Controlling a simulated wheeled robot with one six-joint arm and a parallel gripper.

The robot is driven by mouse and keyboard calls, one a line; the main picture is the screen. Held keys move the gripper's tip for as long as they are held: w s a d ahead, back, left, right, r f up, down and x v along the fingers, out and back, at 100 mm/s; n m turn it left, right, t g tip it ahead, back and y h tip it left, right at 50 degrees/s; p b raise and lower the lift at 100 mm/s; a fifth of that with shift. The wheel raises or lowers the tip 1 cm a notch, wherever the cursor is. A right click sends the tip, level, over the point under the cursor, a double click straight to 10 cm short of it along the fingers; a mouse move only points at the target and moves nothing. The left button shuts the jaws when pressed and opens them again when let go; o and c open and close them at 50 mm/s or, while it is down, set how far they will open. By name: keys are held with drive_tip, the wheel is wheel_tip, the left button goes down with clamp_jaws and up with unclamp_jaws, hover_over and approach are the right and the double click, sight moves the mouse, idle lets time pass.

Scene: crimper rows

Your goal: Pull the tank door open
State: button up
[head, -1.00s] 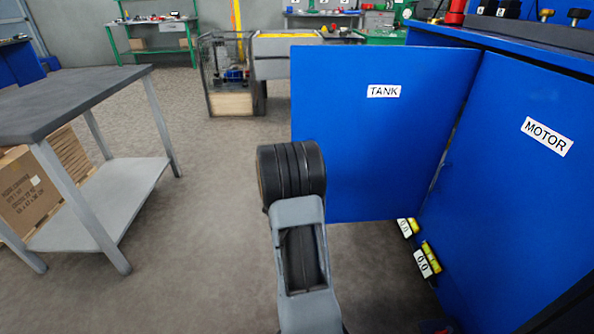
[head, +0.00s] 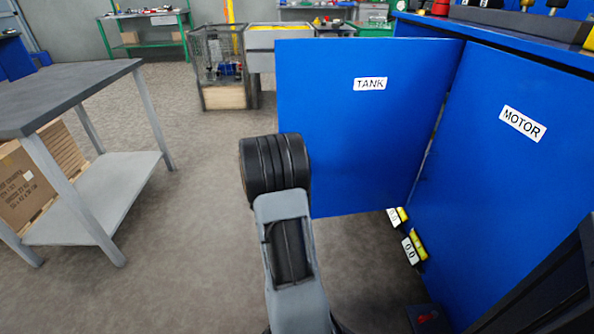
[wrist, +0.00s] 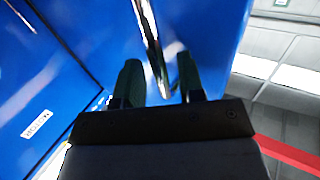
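The blue tank door (head: 345,120), labelled TANK, stands swung out from the cabinet in the head view. Its labelled face is towards me and its free edge is at the left. In the wrist view the blue door panel (wrist: 105,25) fills much of the picture. A shiny metal bar handle (wrist: 147,25) runs down between the two dark fingers of my gripper (wrist: 157,68). The fingers are apart, with a gap visible between the bar and the right finger. In the head view my own arm hides the gripper and handle.
The blue motor door (head: 500,170) is closed, at the right. Small yellow-and-white gauges (head: 410,248) sit low by the cabinet. A grey table (head: 65,95) with a lower shelf stands at the left. Grey floor (head: 190,220) lies open between table and door.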

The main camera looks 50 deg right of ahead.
drive_tip(key=shift+w+a, duration=0.1)
drive_tip(key=shift+a, duration=0.1)
drive_tip(key=s+a+p, duration=0.2)
drive_tip(key=a+p, duration=0.1)
drive_tip(key=a, duration=1)
drive_tip(key=shift+s+a, duration=0.15)
drive_tip(key=shift+s, duration=0.25)
